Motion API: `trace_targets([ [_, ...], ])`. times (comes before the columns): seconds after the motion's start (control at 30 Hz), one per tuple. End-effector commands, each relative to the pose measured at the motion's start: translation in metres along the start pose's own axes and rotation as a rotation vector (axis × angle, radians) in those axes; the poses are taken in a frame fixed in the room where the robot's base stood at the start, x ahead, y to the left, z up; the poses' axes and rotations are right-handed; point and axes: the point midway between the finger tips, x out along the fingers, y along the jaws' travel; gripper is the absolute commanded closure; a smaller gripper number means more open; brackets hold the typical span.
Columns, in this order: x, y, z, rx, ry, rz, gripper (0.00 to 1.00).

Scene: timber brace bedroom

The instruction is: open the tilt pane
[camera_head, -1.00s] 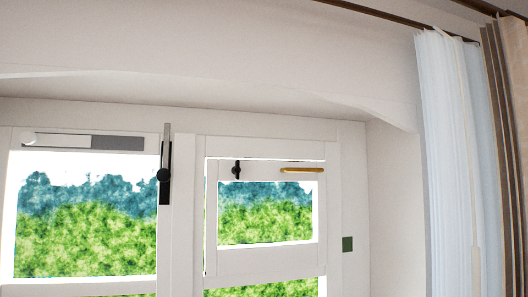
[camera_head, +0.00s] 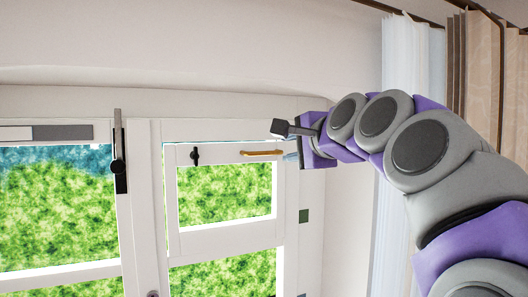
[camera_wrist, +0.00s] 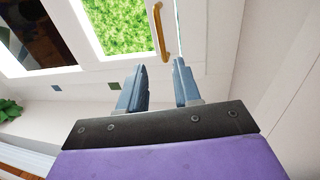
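The tilt pane (camera_head: 176,215) is a small white-framed pane high in the right window. It has a black latch (camera_head: 195,157) at its top left and a brass bar handle (camera_head: 262,153) at its top right. Thin bright strips show along its top and left edges, so it looks slightly ajar. My gripper (camera_wrist: 158,68) is open and empty, its two blue-grey fingers apart. In the wrist view the brass handle (camera_wrist: 159,32) lies beyond the fingertips, in line with the gap and apart from them. In the head view my fingers are mostly hidden by the wrist.
The left window (camera_head: 60,272) has a dark upright bolt (camera_head: 119,165) on its right side. A small green square (camera_head: 304,216) is on the frame right of the pane. A pale curtain (camera_head: 405,60) hangs at the right, behind my arm. The wall recess encloses the window on the right.

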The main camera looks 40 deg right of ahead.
Motion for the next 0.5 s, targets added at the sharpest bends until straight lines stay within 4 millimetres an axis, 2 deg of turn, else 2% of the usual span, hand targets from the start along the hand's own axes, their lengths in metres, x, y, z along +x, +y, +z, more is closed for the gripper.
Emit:
trace_targets([
  [0.03, 0.012, 0.0, 0.0, 0.0, -0.002, 0.005, 0.67],
  [0.5, 0.103, -0.001, 0.001, -0.002, -0.001, 0.002, 0.67],
])
